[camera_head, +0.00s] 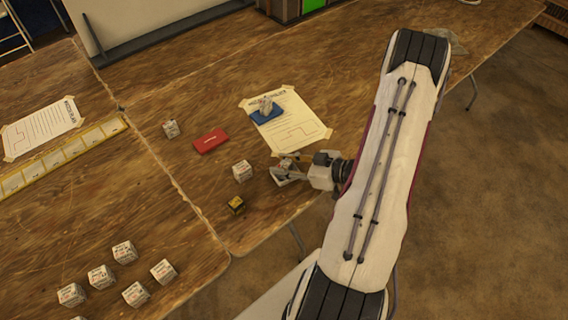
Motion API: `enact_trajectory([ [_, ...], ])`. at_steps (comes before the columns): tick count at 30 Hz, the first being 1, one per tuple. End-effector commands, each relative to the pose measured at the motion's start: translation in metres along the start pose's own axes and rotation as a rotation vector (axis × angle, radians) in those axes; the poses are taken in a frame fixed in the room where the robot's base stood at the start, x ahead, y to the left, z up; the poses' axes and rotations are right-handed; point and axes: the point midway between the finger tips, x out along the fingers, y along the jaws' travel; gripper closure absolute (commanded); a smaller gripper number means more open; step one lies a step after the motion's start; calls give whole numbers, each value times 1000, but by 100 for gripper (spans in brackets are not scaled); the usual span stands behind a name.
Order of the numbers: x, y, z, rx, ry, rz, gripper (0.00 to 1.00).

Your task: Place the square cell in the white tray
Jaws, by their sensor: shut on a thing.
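My gripper (291,171) reaches in from the right, low over the near right part of the table. It is shut on a small pale cell (286,163), which its fingers partly cover. A small whitish shape (281,180) shows just below the fingers. It may be the white tray, but it is too small and too covered to be sure. I cannot tell whether the held cell touches it. A pale boxy cell (242,171) stands on the table left of my gripper, and another (170,128) stands farther left.
A small yellow-and-black block (236,204) lies left of my gripper. A red flat piece (211,141) lies beyond it. A blue pad (266,114) with a pale object sits on a taped paper sheet (303,122). Several pale cubes (124,251) stand at lower left.

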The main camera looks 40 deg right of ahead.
Motion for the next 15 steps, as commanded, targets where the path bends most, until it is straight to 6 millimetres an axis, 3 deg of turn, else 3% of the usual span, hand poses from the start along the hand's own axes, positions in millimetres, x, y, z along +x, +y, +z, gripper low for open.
enact_trajectory([
  [10, 1, 0, 2, 0, 1, 0, 95],
  [11, 1, 0, 2, -1, 0, 0, 68],
  [12, 1, 0, 2, -1, 0, 0, 58],
  [15, 1, 0, 2, -1, 0, 0, 54],
])
